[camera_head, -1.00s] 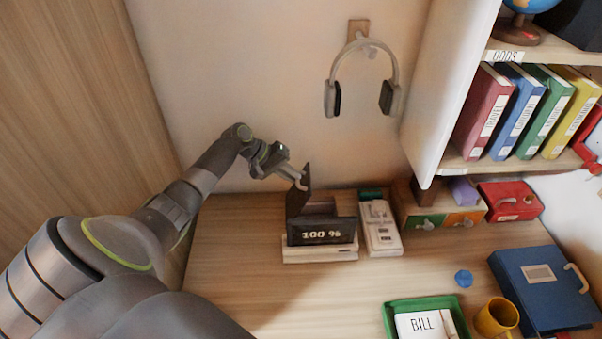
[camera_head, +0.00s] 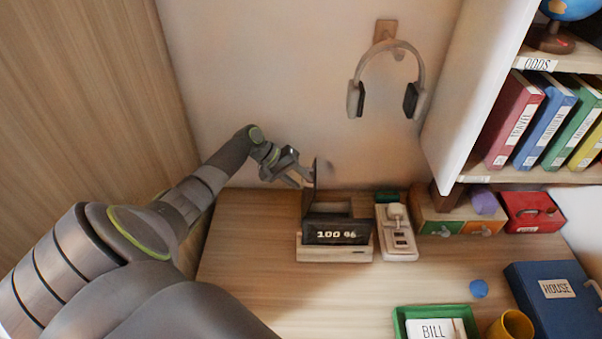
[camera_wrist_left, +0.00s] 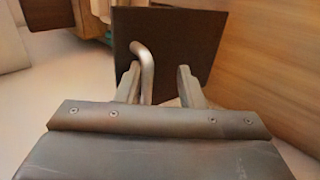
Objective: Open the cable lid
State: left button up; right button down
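The cable lid (camera_head: 316,180) is a thin dark panel standing roughly upright at the left side of a dark box (camera_head: 336,234) with "100 %" on its front. The box top behind that front looks open. My left gripper (camera_head: 302,178) is just left of the lid. In the left wrist view the lid (camera_wrist_left: 178,38) faces the camera, with a bent metal handle (camera_wrist_left: 144,62) on it. My left fingers (camera_wrist_left: 160,86) are spread, with the handle between them, close to the left finger. Whether they touch it is unclear. My right gripper is not in view.
A white socket strip (camera_head: 396,236) stands right of the box. Small wooden drawers (camera_head: 460,222) and a red box (camera_head: 532,212) lie further right. Headphones (camera_head: 416,72) hang on the wall. A green tray (camera_head: 400,318) is at the front. Desk left of the box is clear.

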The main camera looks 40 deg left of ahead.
pick_arm(q)
jog(key=shift+w+a+r, duration=0.1)
jog(key=shift+w+r, duration=0.05)
jog(key=shift+r, duration=0.05)
jog(key=shift+w, duration=0.25)
notch_tip(320, 180, up, 10)
jog(key=p, duration=0.9)
jog(key=shift+p, duration=0.3)
jog(key=shift+s+f, duration=0.15)
